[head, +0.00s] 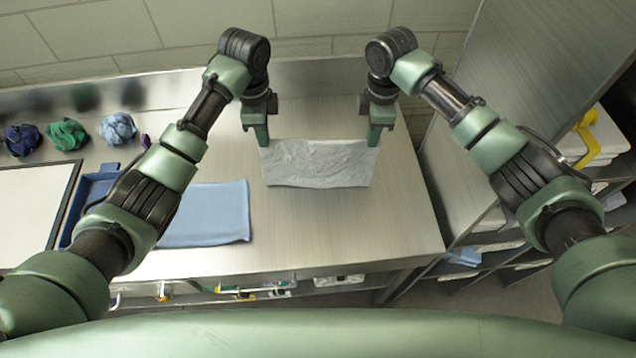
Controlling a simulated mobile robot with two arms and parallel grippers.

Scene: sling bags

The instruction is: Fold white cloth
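The white cloth (318,166), greyish and wrinkled, lies on the metal table as a wide, short rectangle in the middle of the head view. My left gripper (263,140) points down at its far left corner. My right gripper (374,140) points down at its far right corner. Both sets of fingertips meet or overlap the cloth's far corners. Each gripper shows as one narrow green block, so I cannot tell whether the fingers are closed on the fabric.
A flat blue cloth (212,214) lies left of the white cloth. Crumpled dark blue (22,139), green (66,134) and light blue (117,129) cloths sit at the far left, near a white board (32,212). The table (345,225) is clear in front and at right.

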